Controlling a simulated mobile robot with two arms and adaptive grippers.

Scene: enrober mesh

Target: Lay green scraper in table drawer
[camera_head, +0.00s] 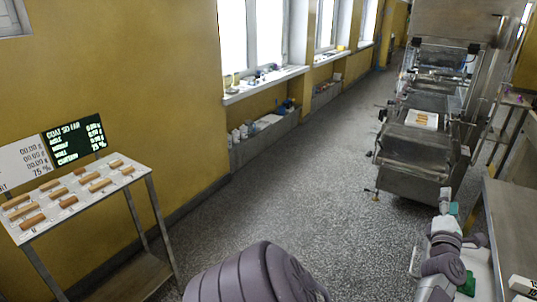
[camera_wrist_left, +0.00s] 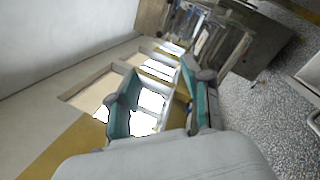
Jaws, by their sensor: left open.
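A small green piece (camera_head: 467,283), perhaps the green scraper, shows at the lower right of the head view, partly hidden by my arm. It is over a white surface; its full shape is not visible. My left gripper (camera_head: 449,201) is at the right of the head view, beyond the green piece, near the steel table (camera_head: 513,215). In the left wrist view its two teal fingers (camera_wrist_left: 159,72) are apart with nothing between them. The table drawer cannot be made out in either view. My right gripper is not in view.
A steel machine line (camera_head: 417,155) carrying a white tray stands beyond the gripper. A white box (camera_head: 524,287) is at the lower right. A rack (camera_head: 139,169) with several brown bars stands at the left, by the yellow wall. The speckled floor between is clear.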

